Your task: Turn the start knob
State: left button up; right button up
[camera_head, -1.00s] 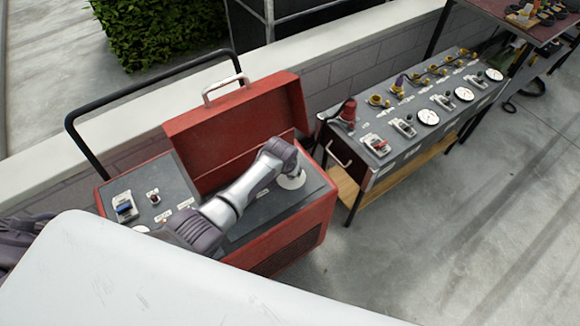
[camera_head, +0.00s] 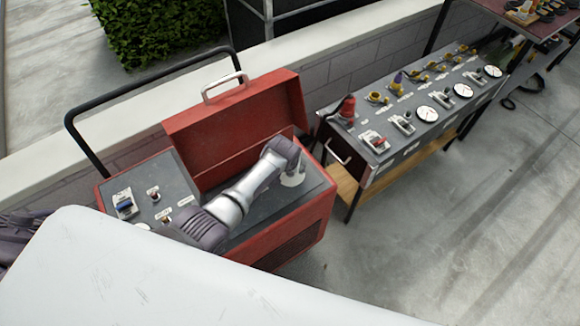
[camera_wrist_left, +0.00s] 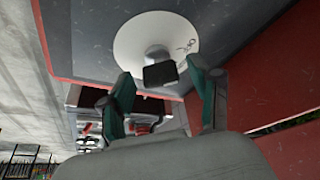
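A black knob (camera_wrist_left: 160,73) stands at the centre of a white round dial plate (camera_wrist_left: 155,42) on the dark top of the red machine. In the head view the plate (camera_head: 294,180) shows partly behind my arm's end, and the knob is hidden there. My left gripper (camera_wrist_left: 163,80) is open, with its two green-padded fingers apart. In the left wrist view the knob lies between the fingertips, with a gap on each side. I cannot tell how deep the fingers reach. My right gripper is in neither view.
The red machine's lid (camera_head: 235,125) stands open behind my arm. A side panel (camera_head: 150,185) with a blue switch (camera_head: 124,205) and small knobs is at its left. A cart (camera_head: 400,112) with several switches, gauges and a red lamp (camera_head: 347,110) stands right. Open floor lies front right.

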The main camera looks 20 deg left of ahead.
pick_arm(q)
jog(key=shift+r, duration=0.15)
jog(key=v, duration=1.1)
jog(key=shift+s+r, duration=0.25)
jog(key=shift+r, duration=0.05)
